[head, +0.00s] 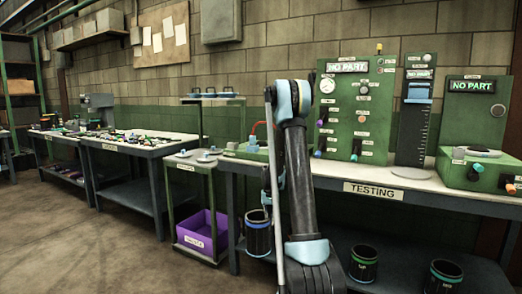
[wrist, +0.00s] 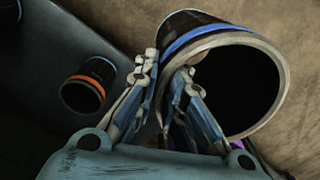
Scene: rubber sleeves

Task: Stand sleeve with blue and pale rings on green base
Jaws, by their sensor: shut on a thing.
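The black sleeve with a blue ring and a pale rim ring (wrist: 215,38) fills the upper right of the wrist view, its open mouth toward the camera. My gripper (wrist: 168,85) is shut on its wall, one finger inside the mouth and one outside. In the head view, a dark sleeve with blue and pale rings (head: 258,235) shows left of my arm, near the bench leg; it appears to be the same one. My gripper is not clear there. A green base (head: 472,172) stands at the right of the testing bench, with a grey piece on top; whether it is the named base is unclear.
Sleeves with green or blue rings (head: 363,266) (head: 445,277) stand on the lower shelf. An orange-ringed sleeve (wrist: 88,85) stands on the dark shelf (wrist: 40,125) in the wrist view. A purple bin (head: 202,234) is left of the bench. Green panels stand on the bench top (head: 345,180).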

